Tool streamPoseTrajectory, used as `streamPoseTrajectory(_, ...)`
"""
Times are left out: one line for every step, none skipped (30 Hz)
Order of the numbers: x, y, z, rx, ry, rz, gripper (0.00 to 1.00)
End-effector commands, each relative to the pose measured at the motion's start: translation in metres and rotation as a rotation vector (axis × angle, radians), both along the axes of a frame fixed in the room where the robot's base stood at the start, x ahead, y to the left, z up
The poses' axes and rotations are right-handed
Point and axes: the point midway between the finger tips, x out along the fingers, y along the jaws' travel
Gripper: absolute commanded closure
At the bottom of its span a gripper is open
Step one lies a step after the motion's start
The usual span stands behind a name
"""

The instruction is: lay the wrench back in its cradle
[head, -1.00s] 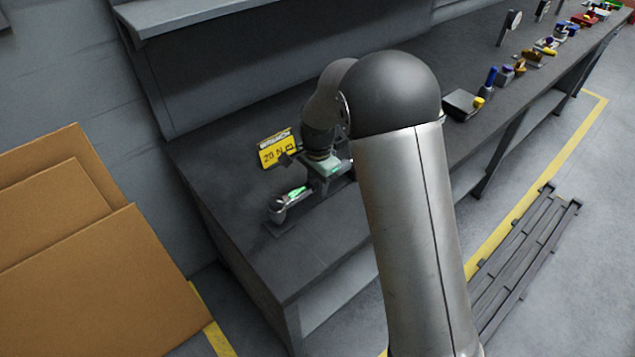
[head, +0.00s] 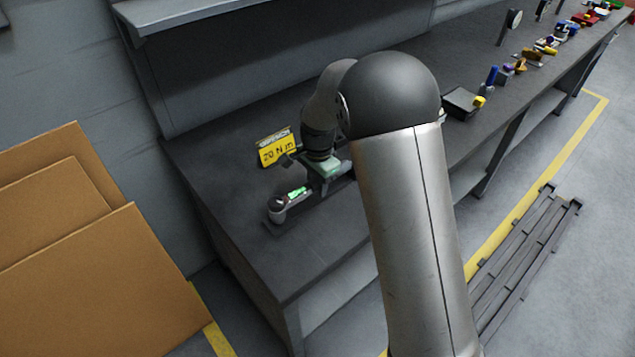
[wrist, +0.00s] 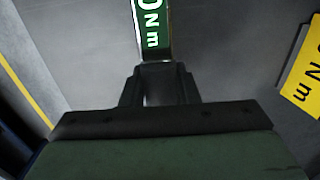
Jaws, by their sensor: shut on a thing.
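The wrench has a grey rounded head (head: 277,208) and a lit green display (head: 297,192) in the head view. In the wrist view, the wrench's green display strip (wrist: 151,28), with white "Nm" lettering, extends beyond the fingers. My gripper (head: 318,187) is shut on the wrench and holds it roughly level, low over the near-left end of the bench. The fingers also show in the wrist view (wrist: 160,75). A dark flat shape lies under the wrench's head; I cannot tell whether it is the cradle or a shadow, nor whether the wrench touches it.
A yellow sign (head: 277,149) with black lettering stands just behind my gripper; it also shows in the wrist view (wrist: 303,75). The grey bench (head: 225,170) is clear left of the sign. A black tray (head: 462,102) and several coloured parts lie farther along. Brown panels (head: 70,260) stand left.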

Motion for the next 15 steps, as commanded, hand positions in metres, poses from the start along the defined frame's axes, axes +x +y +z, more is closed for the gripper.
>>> streamPoseTrajectory(0.0,0.0,-0.001,0.001,-0.001,0.0,1.0)
streamPoseTrajectory(0.0,0.0,-0.002,0.001,-0.002,0.0,1.0)
streamPoseTrajectory(0.0,0.0,-0.003,0.001,-0.002,0.0,1.0)
streamPoseTrajectory(0.0,0.0,-0.004,0.001,-0.002,0.0,1.0)
streamPoseTrajectory(0.0,0.0,-0.004,0.001,-0.002,0.0,1.0)
streamPoseTrajectory(0.0,0.0,-0.005,0.001,-0.002,0.0,1.0)
streamPoseTrajectory(0.0,0.0,-0.006,0.001,-0.002,0.0,1.0)
streamPoseTrajectory(0.0,0.0,-0.007,0.001,-0.002,0.0,1.0)
streamPoseTrajectory(0.0,0.0,-0.008,0.001,-0.002,0.0,1.0)
streamPoseTrajectory(0.0,0.0,-0.008,0.001,-0.002,0.0,1.0)
streamPoseTrajectory(0.0,0.0,-0.009,0.001,-0.002,0.0,1.0)
streamPoseTrajectory(0.0,0.0,-0.01,0.001,-0.002,0.0,1.0)
streamPoseTrajectory(0.0,0.0,-0.011,0.001,-0.002,0.0,1.0)
streamPoseTrajectory(0.0,0.0,-0.012,0.001,-0.002,0.0,1.0)
streamPoseTrajectory(0.0,0.0,-0.012,0.001,-0.002,0.0,1.0)
